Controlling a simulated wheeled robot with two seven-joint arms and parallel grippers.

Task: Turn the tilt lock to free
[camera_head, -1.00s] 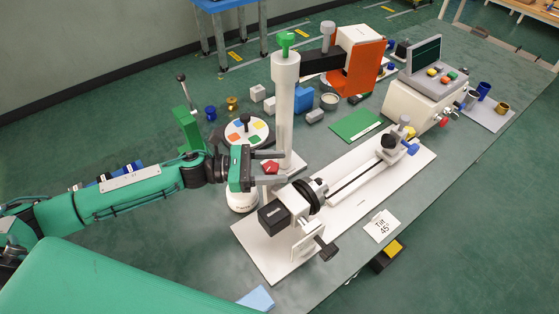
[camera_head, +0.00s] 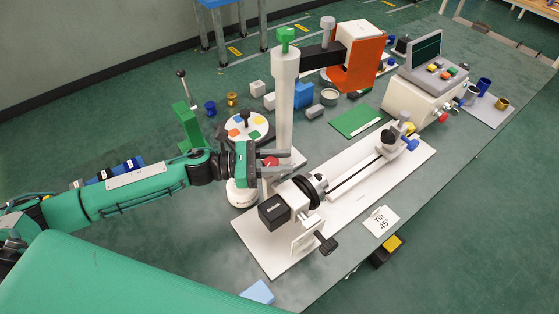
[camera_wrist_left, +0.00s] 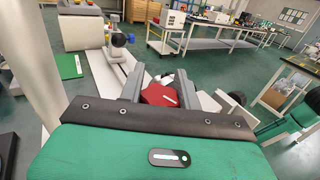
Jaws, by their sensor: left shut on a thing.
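A red knob (camera_head: 270,161) with a white line on top sits near the foot of the white column (camera_head: 285,105); I take it as the tilt lock. My left gripper (camera_head: 285,163) reaches in from the left and is shut on the red knob, its fingers on both sides. In the left wrist view the red knob (camera_wrist_left: 158,95) lies between the two grey fingers (camera_wrist_left: 158,88). The fingers hide part of it in the head view, and no free or locked label is readable. My right gripper is not in view.
A white base plate (camera_head: 350,205) carries a dark ring chuck (camera_head: 308,192) and a black box (camera_head: 274,211) right beside the gripper. A card reading "Tilt 45°" (camera_head: 381,221) lies at the bench's front edge. A round colored plate (camera_head: 246,128) stands behind my wrist.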

